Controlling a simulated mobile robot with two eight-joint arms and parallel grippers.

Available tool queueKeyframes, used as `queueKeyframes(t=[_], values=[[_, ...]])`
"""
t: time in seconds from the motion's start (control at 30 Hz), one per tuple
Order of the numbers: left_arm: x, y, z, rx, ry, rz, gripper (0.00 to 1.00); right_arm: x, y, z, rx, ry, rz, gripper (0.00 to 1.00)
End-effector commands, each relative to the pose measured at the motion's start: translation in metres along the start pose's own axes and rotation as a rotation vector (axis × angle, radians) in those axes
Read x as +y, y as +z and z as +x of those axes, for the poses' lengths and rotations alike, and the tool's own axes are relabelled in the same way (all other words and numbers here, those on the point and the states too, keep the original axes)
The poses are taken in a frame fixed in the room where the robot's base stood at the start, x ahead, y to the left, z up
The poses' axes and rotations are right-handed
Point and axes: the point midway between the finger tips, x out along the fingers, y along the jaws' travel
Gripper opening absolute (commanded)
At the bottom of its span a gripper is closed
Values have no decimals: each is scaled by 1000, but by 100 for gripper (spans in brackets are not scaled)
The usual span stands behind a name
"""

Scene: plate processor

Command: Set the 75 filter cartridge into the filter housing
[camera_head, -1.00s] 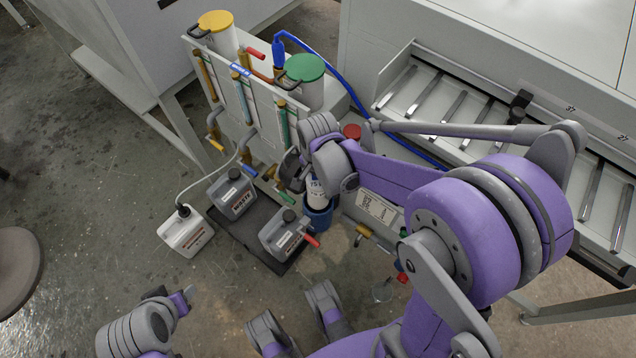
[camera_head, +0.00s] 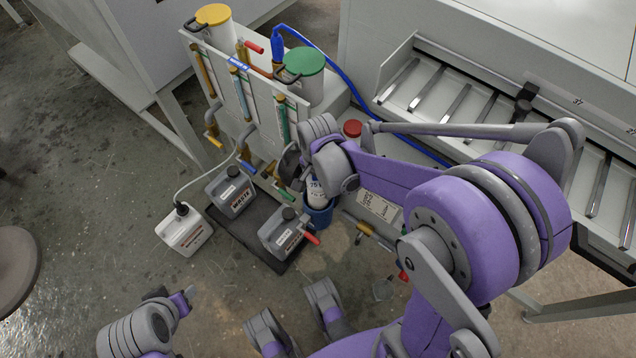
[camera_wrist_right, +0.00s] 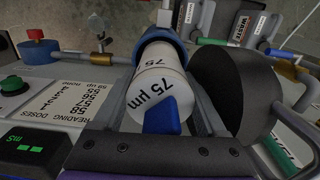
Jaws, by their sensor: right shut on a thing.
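The white 75 filter cartridge (camera_head: 317,190), marked 75 µm in the wrist view (camera_wrist_right: 157,88), has its far end inside the mouth of the blue filter housing (camera_head: 319,217). The housing's blue rim (camera_wrist_right: 163,40) surrounds that end in the wrist view. Much of the cartridge's white body stands out of the housing. How deep it sits is hidden. My right gripper (camera_head: 315,166) is shut on the cartridge's near end, where a blue tab (camera_wrist_right: 161,117) shows. My left gripper (camera_head: 174,297) is low at the left, away from the housing; its jaw state is unclear.
Grey waste jugs (camera_head: 283,235) stand on a dark mat just left of the housing. A white jug (camera_head: 184,230) is farther left. Valves and pipes crowd the panel below the yellow (camera_head: 213,15) and green (camera_head: 304,61) lids. A label card (camera_head: 377,205) is at the right.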

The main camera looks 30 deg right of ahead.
Motion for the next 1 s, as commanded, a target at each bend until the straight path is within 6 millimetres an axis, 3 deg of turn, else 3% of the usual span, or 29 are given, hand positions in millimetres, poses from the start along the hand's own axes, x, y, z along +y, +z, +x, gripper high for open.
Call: queueKeyframes(t=[0.7, 1.0], values=[[0, 9, 24, -9, 0, 0, 50, 0, 0, 31, 0, 0, 0, 12], [0, 10, 26, -10, 0, 0, 50, 0, 0, 33, 0, 0, 0, 12]])
